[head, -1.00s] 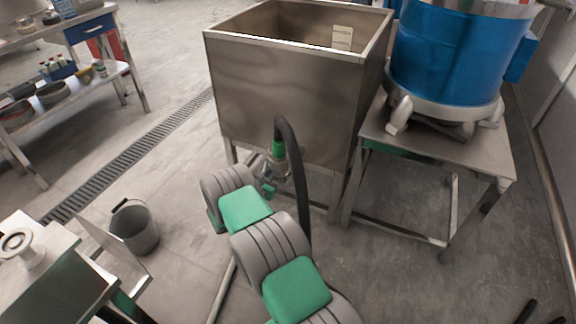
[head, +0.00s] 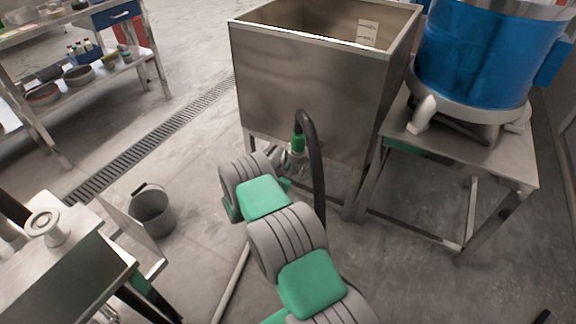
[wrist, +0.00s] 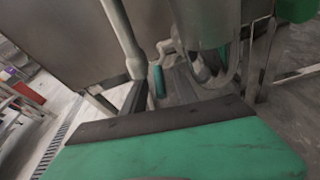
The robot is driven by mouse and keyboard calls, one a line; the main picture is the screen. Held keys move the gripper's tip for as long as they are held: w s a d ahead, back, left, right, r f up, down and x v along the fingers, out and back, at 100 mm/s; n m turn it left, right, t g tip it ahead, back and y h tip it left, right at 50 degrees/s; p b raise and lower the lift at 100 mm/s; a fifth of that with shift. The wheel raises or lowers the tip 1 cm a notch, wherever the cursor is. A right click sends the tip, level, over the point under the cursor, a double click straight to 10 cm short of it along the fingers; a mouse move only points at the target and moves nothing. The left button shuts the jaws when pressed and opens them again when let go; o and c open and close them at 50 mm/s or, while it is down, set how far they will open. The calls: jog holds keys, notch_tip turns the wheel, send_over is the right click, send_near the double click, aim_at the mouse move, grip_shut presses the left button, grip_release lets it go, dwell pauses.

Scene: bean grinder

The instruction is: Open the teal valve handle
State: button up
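The teal valve handle (wrist: 158,81) hangs from a metal pipe fitting under the steel tank, seen in the wrist view. In the head view the metal valve (head: 292,160) shows below a green hose fitting, and my arm's links hide much of the area around it. My gripper (wrist: 158,92) reaches toward the valve. Its two dark fingers appear apart, with the teal handle seen in the gap between them. I cannot tell whether either finger touches the handle.
The steel tank (head: 310,95) stands behind the valve, and a black hose (head: 316,160) curves down beside it. A blue grinder drum (head: 475,55) sits on a steel stand at right. A grey bucket (head: 153,212) stands on the floor at left.

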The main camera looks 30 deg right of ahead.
jog(key=p+v, duration=0.1)
jog(key=v, duration=0.6)
jog(key=shift+p, duration=0.3)
jog(key=shift+r, duration=0.1)
